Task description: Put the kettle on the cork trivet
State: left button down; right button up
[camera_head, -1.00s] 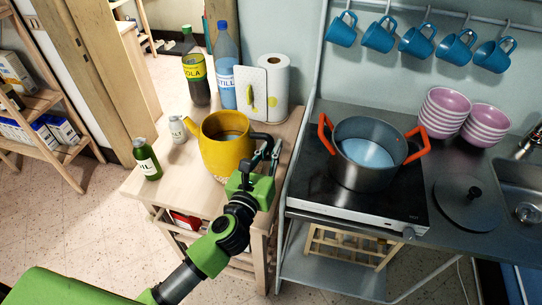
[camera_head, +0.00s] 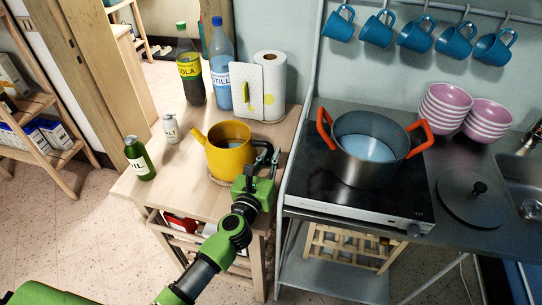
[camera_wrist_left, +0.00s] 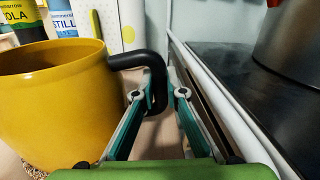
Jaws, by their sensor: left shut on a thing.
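The yellow kettle (camera_head: 229,156) stands upright over the cork trivet (camera_head: 215,180) on the wooden cart. Only a thin edge of the trivet shows below the kettle's base. I cannot tell for sure whether the base touches it. My left gripper (camera_head: 264,160) is shut on the kettle's black handle, on the right side of the kettle. In the left wrist view the kettle (camera_wrist_left: 50,100) fills the left side, and its handle runs down between the fingertips (camera_wrist_left: 159,95). My right gripper is not in view.
On the cart (camera_head: 190,195) stand an oil bottle (camera_head: 140,160), a white shaker (camera_head: 170,129), a cola bottle (camera_head: 190,70), a water bottle (camera_head: 221,70) and a paper towel roll (camera_head: 269,85). The hob with a pot (camera_head: 368,150) is close on the right.

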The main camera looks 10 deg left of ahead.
pick_arm(q)
jog(key=c, duration=2.5)
grip_release()
jog(key=shift+f, duration=0.2)
jog(key=o, duration=0.4)
jog(key=shift+r, duration=0.1)
jog(key=shift+r, duration=0.1)
jog(key=shift+s, duration=0.2)
jog(key=s, duration=0.3)
jog(key=s+b, duration=0.1)
jog(key=s, duration=0.3)
jog(key=s+a, duration=0.1)
jog(key=s, duration=0.2)
jog(key=shift+s+b, duration=0.3)
jog(key=shift+s+a, duration=0.1)
jog(key=shift+s, duration=0.45)
